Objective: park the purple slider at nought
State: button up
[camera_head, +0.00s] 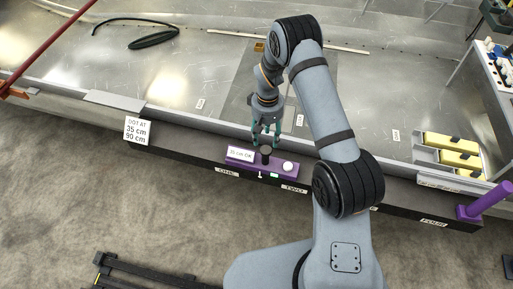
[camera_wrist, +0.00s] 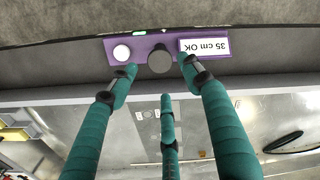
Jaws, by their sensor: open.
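A purple block (camera_head: 242,163) sits on the dark front ledge, between the labels ONE and TWO. It bears a white tag reading "35 cm OK" (camera_head: 240,154), a dark round knob (camera_head: 266,151) and a white round button (camera_head: 288,166). My gripper (camera_head: 266,143) is open at the knob, its green fingers pointing down. In the wrist view the purple block (camera_wrist: 128,40) lies just beyond my fingertips, and the knob (camera_wrist: 160,60) appears between the two outer ones. I cannot tell whether they touch it. Which of the purple things is the slider is not marked.
A purple post (camera_head: 488,200) stands at the ledge's right end, near label FOUR (camera_head: 434,222). A sign (camera_head: 137,130) reads "DOT AT 35 cm 90 cm". Yellow blocks (camera_head: 453,157) lie in a tray at right.

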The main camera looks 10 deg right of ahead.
aim_at(266, 151)
notch_tip(266, 151, down, 9)
jog(key=shift+d+f+p, duration=0.1)
jog(key=shift+f+p, duration=0.05)
jog(key=shift+p, duration=0.4)
jog(key=c, duration=0.3)
jog(key=shift+s, duration=0.15)
grip_shut()
